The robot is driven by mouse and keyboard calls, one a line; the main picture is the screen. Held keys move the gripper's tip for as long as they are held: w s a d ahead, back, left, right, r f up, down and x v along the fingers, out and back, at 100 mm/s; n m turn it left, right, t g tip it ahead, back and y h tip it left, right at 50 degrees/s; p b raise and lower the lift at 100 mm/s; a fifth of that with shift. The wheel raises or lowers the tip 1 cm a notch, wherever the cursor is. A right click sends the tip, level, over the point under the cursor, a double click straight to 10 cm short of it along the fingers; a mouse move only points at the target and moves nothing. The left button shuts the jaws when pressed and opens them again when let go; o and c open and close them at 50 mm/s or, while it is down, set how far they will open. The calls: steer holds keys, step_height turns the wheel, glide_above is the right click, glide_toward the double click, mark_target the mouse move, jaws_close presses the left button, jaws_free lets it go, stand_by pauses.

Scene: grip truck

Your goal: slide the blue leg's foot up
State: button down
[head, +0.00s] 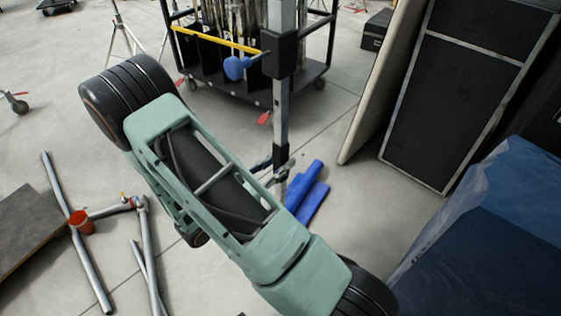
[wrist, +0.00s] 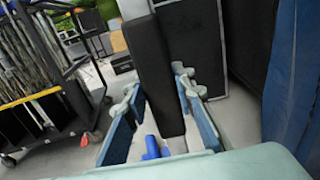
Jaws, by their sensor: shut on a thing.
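The leg is an upright grey metal post (head: 281,115) with a black collar high up and a blue knob (head: 237,68) on that collar's left. My gripper (head: 275,168) is low on the leg, partly hidden behind my green arm. In the wrist view its two fingers (wrist: 158,92) stand either side of the black section, shut on it.
A wheeled black cart (head: 255,88) with stands in it is behind the leg. Black framed panels (head: 450,95) and a blue-draped block (head: 490,230) stand to the right.

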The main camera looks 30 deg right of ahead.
mark_target(277, 127)
step_height(277, 127, up, 13)
steer(key=p, duration=1)
steer(key=shift+f, duration=0.1)
steer(key=shift+w, duration=0.1)
steer(key=c, duration=1.6)
jaws_free()
steer(key=shift+f, duration=0.15)
steer(key=shift+a, duration=0.1)
steer(key=v, duration=1.2)
